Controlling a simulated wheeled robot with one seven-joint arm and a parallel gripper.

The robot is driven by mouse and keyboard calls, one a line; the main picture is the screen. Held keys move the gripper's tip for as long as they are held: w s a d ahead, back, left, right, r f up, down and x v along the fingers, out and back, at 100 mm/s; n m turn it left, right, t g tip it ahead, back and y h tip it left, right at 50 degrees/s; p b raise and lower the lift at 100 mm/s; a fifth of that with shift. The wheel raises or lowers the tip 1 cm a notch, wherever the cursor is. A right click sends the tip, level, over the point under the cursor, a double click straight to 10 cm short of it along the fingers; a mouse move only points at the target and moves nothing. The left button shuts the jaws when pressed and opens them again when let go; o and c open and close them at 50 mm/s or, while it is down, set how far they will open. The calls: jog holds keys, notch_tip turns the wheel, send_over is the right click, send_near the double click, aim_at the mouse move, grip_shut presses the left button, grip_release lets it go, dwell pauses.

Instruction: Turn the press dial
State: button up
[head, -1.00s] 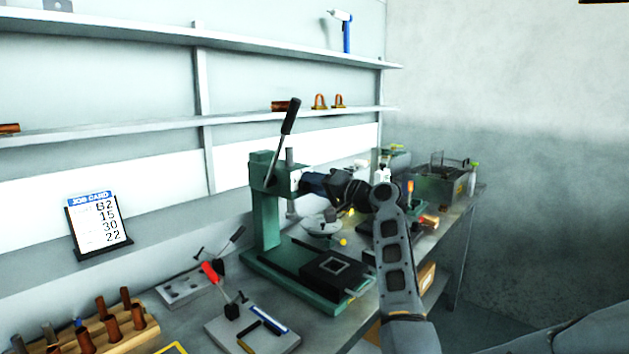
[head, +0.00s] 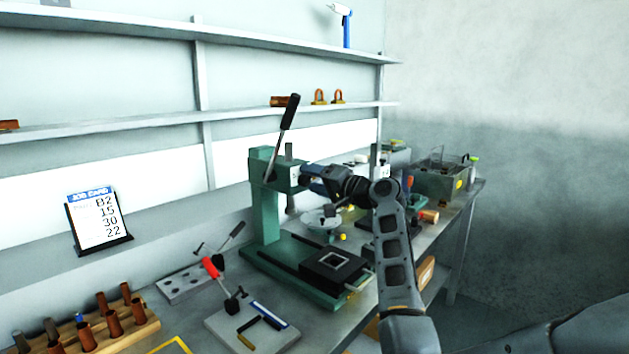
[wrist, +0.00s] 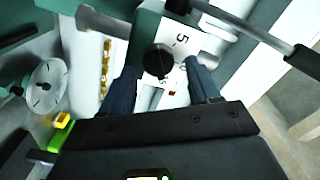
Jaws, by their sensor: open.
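The green press (head: 265,205) stands on the bench with its black-gripped lever (head: 289,115) raised. In the wrist view, its dial (wrist: 159,62) is a dark round knob on a white numbered plate (wrist: 182,45), where a "5" is readable. My gripper (wrist: 162,88) is open, with one dark blue finger on each side of the dial's lower part. Whether a finger touches the knob I cannot tell. In the head view, my gripper (head: 312,178) is at the front of the press head, and the dial is hidden behind it.
A job card (head: 97,218) stands at the back left. A rack of copper pieces (head: 100,325) and a red-handled clamp (head: 222,280) are at the front left. A grey bin (head: 440,180) is at the right. In the wrist view, a round scale disc (wrist: 46,87) is at the left.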

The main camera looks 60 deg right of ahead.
jog(key=b+v, duration=0.1)
jog(key=v, duration=0.7)
jog(key=shift+b, duration=0.35)
jog(key=shift+w+d, duration=0.1)
